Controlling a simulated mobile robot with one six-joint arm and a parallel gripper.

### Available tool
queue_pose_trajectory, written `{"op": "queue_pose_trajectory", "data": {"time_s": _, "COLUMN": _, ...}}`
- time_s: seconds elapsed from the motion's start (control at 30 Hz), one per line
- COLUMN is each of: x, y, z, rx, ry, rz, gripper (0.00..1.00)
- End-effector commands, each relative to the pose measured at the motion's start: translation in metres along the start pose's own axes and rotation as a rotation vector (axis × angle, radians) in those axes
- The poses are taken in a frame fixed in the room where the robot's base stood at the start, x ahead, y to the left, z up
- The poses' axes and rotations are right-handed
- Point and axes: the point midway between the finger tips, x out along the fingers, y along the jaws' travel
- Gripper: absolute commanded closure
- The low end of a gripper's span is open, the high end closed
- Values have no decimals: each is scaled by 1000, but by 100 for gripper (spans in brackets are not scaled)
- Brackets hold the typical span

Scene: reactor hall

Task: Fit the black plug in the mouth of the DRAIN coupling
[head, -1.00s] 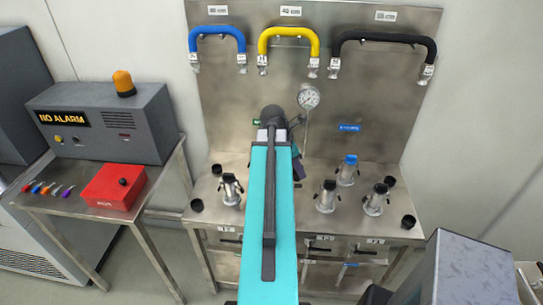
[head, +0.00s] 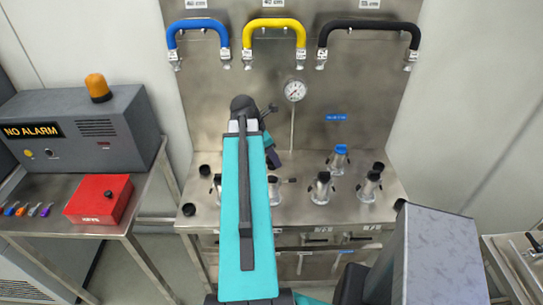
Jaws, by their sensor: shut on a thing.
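The bench (head: 300,212) carries several upright metal couplings, including one at left (head: 217,187), one partly beside my arm (head: 274,192), a middle one (head: 321,190), a blue-topped one (head: 340,162) and a right one (head: 369,188). Their name labels are too small to read, so I cannot tell which is DRAIN. My gripper (head: 272,160) is a small dark shape just right of my teal arm, above the coupling beside the arm. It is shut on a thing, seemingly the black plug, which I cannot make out. Fingertips and the coupling mouth below are unclear.
Loose black caps lie on the bench at left (head: 188,209) and right (head: 400,204). A gauge (head: 294,91) on a thin stem stands behind. Blue (head: 205,25), yellow (head: 273,24) and black (head: 368,27) hoses hang above. A red box (head: 98,199) sits on the left table.

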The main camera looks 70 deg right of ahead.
Motion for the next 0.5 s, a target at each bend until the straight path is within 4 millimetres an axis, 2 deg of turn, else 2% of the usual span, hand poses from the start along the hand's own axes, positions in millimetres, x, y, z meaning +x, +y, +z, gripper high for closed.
{"op": "queue_pose_trajectory", "data": {"time_s": 0.5, "x": 15, "y": 0, "z": -6, "rx": 0, "ry": 0, "rz": 1, "gripper": 81}}
